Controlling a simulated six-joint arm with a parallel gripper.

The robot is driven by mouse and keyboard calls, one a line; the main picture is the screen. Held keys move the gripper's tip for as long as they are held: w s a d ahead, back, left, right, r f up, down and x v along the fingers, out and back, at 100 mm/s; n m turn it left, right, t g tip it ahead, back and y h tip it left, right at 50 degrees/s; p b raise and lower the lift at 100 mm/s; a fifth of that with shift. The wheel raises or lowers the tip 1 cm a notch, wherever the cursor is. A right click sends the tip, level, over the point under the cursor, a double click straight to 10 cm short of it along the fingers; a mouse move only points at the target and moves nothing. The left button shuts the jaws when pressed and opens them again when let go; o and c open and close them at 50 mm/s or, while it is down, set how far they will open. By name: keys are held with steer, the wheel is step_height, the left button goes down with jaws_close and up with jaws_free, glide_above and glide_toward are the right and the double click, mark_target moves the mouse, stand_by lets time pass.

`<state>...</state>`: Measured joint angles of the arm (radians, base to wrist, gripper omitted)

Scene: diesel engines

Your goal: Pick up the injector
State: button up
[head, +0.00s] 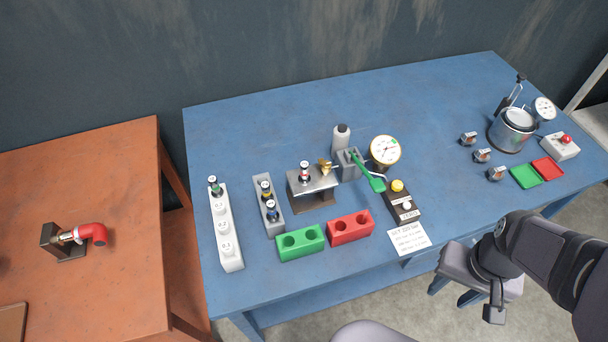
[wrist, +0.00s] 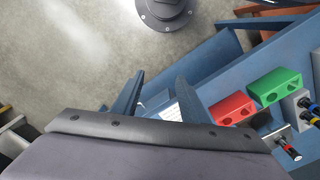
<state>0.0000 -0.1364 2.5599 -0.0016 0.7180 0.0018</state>
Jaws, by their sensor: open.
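Several small dark injectors stand on the blue table. A green-banded one (head: 214,187) is at the back end of a white rack (head: 225,232). A yellow-banded one (head: 266,190) and a blue-banded one (head: 270,211) stand in a grey rack (head: 275,228). A red-banded one (head: 304,172) stands upright at a metal stand (head: 312,192); it also shows at the lower right of the wrist view (wrist: 288,148). My gripper (wrist: 157,88) has its two fingers apart with nothing between them. It is away from all the injectors, near the table's front right in the head view.
A green two-hole block (head: 301,243) and a red one (head: 350,228) stand before the metal stand. A gauge (head: 385,150) with a green lever (head: 368,172) is right of it. A pot (head: 513,130) stands far right. The table's back and middle right are clear.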

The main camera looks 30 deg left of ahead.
stand_by(0.5)
steer(key=s+a+f+n+g+b, duration=0.1)
steer(key=s+a+f+n+b, duration=0.15)
steer(key=a+f+n, duration=0.5)
steer(key=w+a+b, duration=0.1)
steer(key=w+a, duration=0.2)
steer(key=a, duration=0.5)
steer(key=w+a+r+n+t+b, duration=0.1)
steer(key=w+a, duration=0.2)
steer(key=a, duration=0.5)
steer(key=w+a+n+t, duration=0.1)
steer(key=w+a, duration=0.2)
steer(key=a, duration=0.5)
steer(key=shift+w+a+r+y+b, duration=0.1)
steer(key=shift+w+r+y+b, duration=0.05)
steer(key=shift+w+y+b, duration=0.2)
step_height(320, 180, up, 9)
steer(key=t+y, duration=0.2)
glide_above(305, 165)
steer(key=s+d, duration=0.1)
steer(key=s, duration=0.1)
steer(key=shift+w+d+m, duration=0.15)
steer(key=shift+w+m, duration=0.05)
steer(key=shift+m, duration=0.45)
steer(key=shift+p+x, duration=1.65)
steer(key=shift+x, duration=1.9)
